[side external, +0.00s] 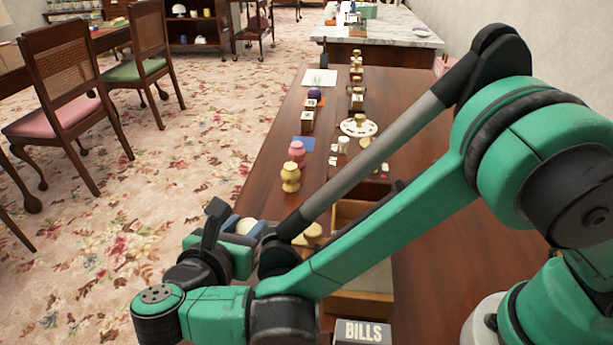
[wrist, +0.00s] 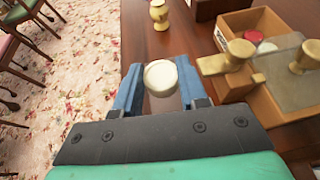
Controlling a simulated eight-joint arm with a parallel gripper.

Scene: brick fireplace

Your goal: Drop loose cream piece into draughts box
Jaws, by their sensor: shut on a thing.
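My gripper (wrist: 158,88) has its blue fingers closed on the sides of a round cream piece (wrist: 161,77). In the side external view, the cream piece (side external: 246,225) shows between the blue fingers, left of my arm. The wooden draughts box (wrist: 225,41) is to the right of my gripper in the wrist view, apart from the held piece. A red piece (wrist: 252,38) and a pale piece (wrist: 267,48) lie inside it. In the side external view, my arm hides much of the box (side external: 350,212).
Brass knob-shaped objects (wrist: 240,49) and a greyish panel (wrist: 283,80) stand at the box's near side. A yellow turned piece (side external: 290,177) and a pink one (side external: 297,153) stand farther along the table. A BILLS block (side external: 362,331) is at the front. The carpet lies left of the table.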

